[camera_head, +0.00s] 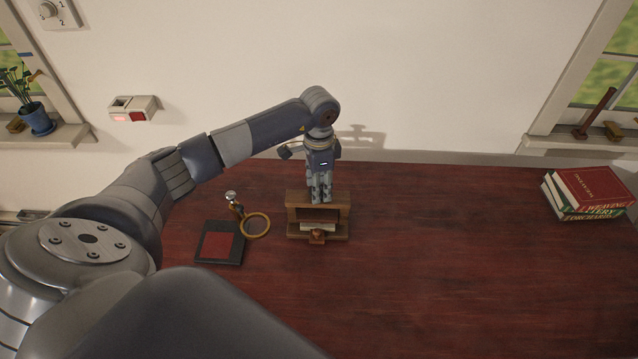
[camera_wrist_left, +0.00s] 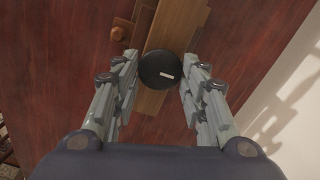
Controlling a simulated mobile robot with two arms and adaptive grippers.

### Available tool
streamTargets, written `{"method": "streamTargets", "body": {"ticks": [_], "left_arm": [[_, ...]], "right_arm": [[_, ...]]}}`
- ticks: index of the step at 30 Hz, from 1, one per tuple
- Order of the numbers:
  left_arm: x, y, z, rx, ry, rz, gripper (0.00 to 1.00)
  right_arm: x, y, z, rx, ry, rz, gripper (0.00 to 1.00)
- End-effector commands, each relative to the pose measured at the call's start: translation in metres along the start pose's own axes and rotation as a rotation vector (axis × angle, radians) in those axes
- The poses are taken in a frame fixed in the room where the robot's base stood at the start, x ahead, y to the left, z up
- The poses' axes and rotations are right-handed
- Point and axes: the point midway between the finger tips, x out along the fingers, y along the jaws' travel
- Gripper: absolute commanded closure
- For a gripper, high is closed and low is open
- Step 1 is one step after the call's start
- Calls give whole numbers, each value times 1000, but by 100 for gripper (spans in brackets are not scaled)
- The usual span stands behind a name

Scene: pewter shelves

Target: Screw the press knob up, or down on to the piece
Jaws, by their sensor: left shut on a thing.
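The press (camera_head: 343,206) is a small wooden frame standing on the red-brown table, with a pale piece (camera_head: 318,226) lying inside it. In the left wrist view, the press knob (camera_wrist_left: 160,70) is a round black disc with a short white mark, on top of the wooden beam (camera_wrist_left: 183,25). My left gripper (camera_head: 321,200) points down onto the top of the press. In its wrist view, the fingers (camera_wrist_left: 160,78) stand on both sides of the knob and are shut on it. In the head view the fingers hide the knob. My right gripper is in neither view.
A book stack (camera_head: 590,194) lies far right. The table between press and books is clear.

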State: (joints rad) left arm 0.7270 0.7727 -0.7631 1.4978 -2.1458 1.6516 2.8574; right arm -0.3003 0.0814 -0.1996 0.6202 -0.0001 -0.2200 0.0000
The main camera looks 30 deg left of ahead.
Motion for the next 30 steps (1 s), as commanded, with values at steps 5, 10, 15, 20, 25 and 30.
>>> {"method": "streamTargets", "body": {"ticks": [5, 10, 15, 20, 25, 30], "left_arm": [[-2, -2, 0, -5, 1, -4, 84], [-1, -2, 0, -4, 2, -4, 47], [-1, -1, 0, -2, 1, -2, 40], [0, -1, 0, -1, 1, -1, 40], [-11, -1, 0, -2, 3, -3, 40], [-43, -2, 0, -1, 4, -5, 40]], "right_arm": [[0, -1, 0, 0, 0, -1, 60], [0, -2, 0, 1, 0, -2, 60], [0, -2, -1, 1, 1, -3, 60], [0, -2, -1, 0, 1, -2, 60], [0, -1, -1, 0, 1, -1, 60], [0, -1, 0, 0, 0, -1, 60]]}}
